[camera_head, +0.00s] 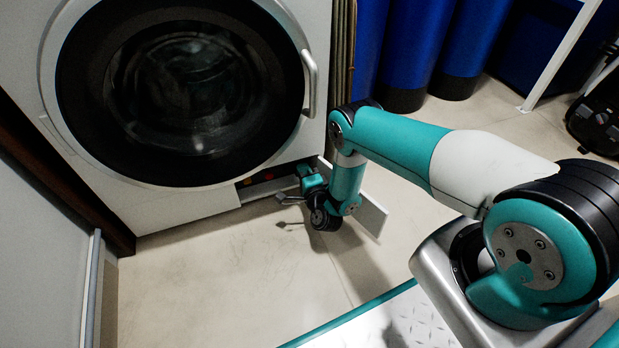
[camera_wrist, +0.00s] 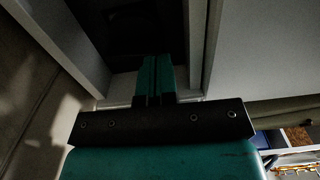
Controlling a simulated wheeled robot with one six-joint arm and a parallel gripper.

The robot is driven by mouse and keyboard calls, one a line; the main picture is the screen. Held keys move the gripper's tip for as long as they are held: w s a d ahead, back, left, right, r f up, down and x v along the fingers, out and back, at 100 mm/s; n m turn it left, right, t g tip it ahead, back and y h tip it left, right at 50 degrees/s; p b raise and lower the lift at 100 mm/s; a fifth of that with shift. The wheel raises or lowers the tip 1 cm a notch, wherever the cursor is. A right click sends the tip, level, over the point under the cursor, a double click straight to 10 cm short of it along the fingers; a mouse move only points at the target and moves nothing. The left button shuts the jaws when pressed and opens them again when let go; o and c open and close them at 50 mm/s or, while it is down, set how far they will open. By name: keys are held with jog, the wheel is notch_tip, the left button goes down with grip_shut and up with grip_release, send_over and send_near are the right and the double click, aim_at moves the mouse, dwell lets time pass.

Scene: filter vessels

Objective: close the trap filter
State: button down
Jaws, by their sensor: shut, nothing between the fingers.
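The trap filter compartment (camera_head: 262,184) is a low dark opening at the bottom right of the white washing machine's front. Small red and yellowish parts show inside it, too small to tell apart. A white flap (camera_head: 372,212) stands swung open at its right side, partly behind my arm. My gripper (camera_head: 304,172) is at the right end of the opening, close to the machine. In the wrist view, its two teal fingers (camera_wrist: 157,78) are together and empty, pointing toward a dark recess between pale panels. The filter itself is not clear in that view.
The washing machine (camera_head: 190,205) has a round dark door with a handle (camera_head: 311,82). A grey cabinet (camera_head: 45,235) stands at the left. Blue cylinders (camera_head: 415,40) stand at the back right.

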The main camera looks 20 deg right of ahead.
jog(key=s+p, duration=0.7)
jog(key=s, duration=0.6)
jog(key=shift+s+a, duration=0.2)
jog(key=shift+a, duration=0.25)
jog(key=shift+f, duration=0.15)
